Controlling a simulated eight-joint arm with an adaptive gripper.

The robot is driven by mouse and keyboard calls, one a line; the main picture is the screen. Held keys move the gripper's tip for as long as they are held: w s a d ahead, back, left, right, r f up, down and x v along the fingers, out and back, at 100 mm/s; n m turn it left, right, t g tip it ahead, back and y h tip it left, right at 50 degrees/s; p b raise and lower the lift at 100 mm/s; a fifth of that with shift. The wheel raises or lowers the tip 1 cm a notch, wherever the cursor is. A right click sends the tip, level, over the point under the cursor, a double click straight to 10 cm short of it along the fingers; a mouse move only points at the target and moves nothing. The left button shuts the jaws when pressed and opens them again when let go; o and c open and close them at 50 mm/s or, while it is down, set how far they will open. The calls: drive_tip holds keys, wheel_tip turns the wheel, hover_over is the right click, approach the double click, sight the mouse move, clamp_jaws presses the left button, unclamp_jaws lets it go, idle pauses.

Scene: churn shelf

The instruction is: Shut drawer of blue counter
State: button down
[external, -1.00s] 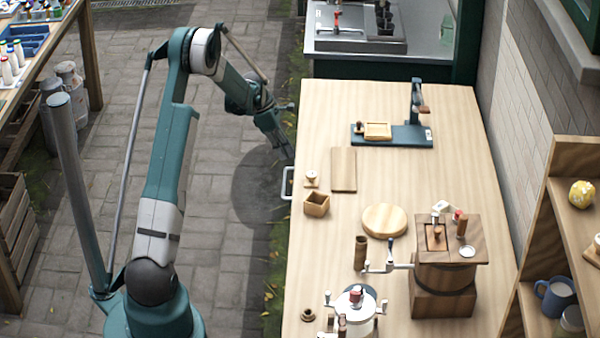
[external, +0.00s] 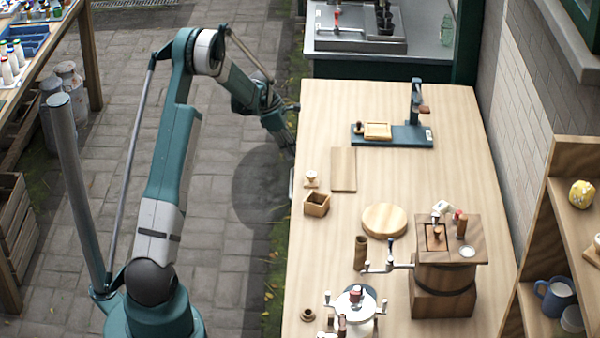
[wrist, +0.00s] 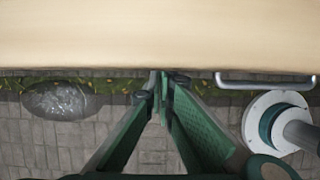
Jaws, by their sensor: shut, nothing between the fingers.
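A pale wooden counter top (external: 345,230) spans the right half of the external view, and its edge fills the top of the wrist view (wrist: 160,35). Its front, the drawer face and any blue are hidden below the top. A metal bar handle (external: 291,184) shows close against the counter's left edge. In the wrist view the handle (wrist: 266,84) is just past the counter edge, right of my fingers. My gripper (external: 291,154) is at the left edge, a little behind the handle. Its fingers (wrist: 165,78) are shut and empty, tips by the edge; contact is unclear.
A wooden board (external: 343,170), a small open box (external: 317,204) and a blue-based press (external: 410,135) stand on the counter. A wooden grinder (external: 445,275) stands at the front right. The paved floor (external: 235,130) left of the counter is clear around my arm.

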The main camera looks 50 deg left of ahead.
drive_tip(key=s+a+r+p, duration=0.2)
drive_tip(key=s+a+r, duration=0.3)
drive_tip(key=r, duration=0.4)
drive_tip(key=shift+s+a+r, duration=0.2)
drive_tip(key=shift+s, duration=0.05)
idle(0.5)
drive_tip(key=s+d+r+m+y, duration=0.1)
drive_tip(key=s+d+r+m, duration=0.3)
drive_tip(key=d+r, duration=0.45)
drive_tip(key=s+d+r+m+t+y, duration=0.1)
drive_tip(key=s+d+r+m, duration=0.3)
drive_tip(key=d+r, duration=0.45)
drive_tip(key=s+d+r+m, duration=0.4)
drive_tip(key=d+r, duration=0.2)
drive_tip(key=d, duration=0.5)
drive_tip(key=s+d+m+t, duration=0.1)
drive_tip(key=s+d+m, duration=0.6)
drive_tip(key=s, duration=0.6)
drive_tip(key=s+d+m+t+y, duration=0.1)
drive_tip(key=s+d+m+t, duration=0.1)
drive_tip(key=s+d+m, duration=0.6)
drive_tip(key=s+d, duration=0.3)
drive_tip(key=s, duration=0.2)
drive_tip(key=shift+s+d, duration=0.15)
drive_tip(key=shift+s, duration=0.15)
